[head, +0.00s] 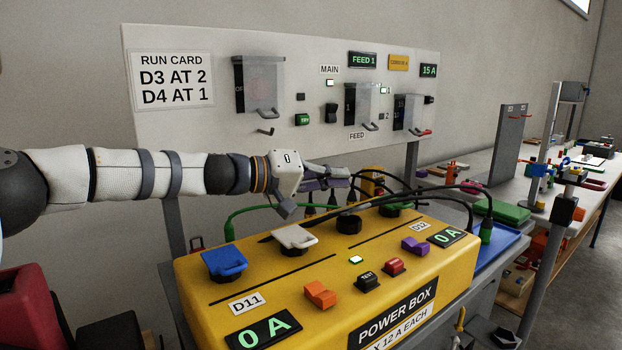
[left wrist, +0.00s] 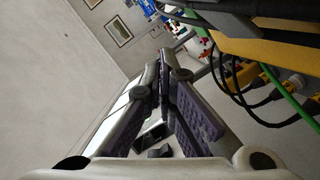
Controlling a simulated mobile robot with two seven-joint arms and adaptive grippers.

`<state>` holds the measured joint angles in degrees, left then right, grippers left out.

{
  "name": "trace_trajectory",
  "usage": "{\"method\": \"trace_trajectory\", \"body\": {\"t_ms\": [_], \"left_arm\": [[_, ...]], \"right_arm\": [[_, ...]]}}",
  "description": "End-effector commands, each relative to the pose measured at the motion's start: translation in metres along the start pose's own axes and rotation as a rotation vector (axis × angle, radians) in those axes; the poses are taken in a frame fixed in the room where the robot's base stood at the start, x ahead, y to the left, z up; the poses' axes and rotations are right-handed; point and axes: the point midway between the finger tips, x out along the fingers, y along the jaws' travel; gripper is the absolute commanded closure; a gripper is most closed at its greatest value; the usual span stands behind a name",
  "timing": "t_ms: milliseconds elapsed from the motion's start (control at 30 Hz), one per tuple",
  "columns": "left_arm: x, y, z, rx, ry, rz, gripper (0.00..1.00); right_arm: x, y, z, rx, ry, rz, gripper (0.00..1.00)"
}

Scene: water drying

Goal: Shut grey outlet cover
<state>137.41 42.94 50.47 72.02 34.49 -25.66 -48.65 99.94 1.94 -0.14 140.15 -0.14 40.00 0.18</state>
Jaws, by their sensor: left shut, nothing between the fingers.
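The light grey outlet cover (head: 293,237) is on top of the yellow power box (head: 335,270), between a blue cover (head: 224,262) and a black round outlet (head: 348,222). The grey cover looks slightly tilted, with a dark part showing under it; I cannot tell whether it is fully down. My left gripper (head: 342,174) is above and behind the box's back edge, apart from the grey cover and to its upper right. Its fingers, also in the left wrist view (left wrist: 162,72), are shut and empty. The grey cover is not seen in the left wrist view. My right gripper is not in view.
Black cables (head: 420,188) and a green cable (head: 240,212) run around the back of the box, close to my left gripper. A grey panel (head: 210,125) with switches and clear covers stands behind. A workbench (head: 480,165) with assorted parts extends on the right.

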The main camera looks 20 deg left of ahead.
Motion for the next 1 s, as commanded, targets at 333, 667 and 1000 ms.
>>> {"method": "trace_trajectory", "body": {"t_ms": [333, 667, 1000], "left_arm": [[0.008, 0.000, 0.038, 0.000, 0.000, 0.000, 1.00], [0.009, -0.003, 0.042, -0.002, -0.001, -0.002, 1.00], [0.013, -0.003, 0.059, 0.001, 0.001, -0.002, 1.00]], "right_arm": [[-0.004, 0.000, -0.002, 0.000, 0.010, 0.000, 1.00], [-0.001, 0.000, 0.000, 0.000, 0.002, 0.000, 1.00], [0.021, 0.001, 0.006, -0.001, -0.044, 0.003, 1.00]]}}
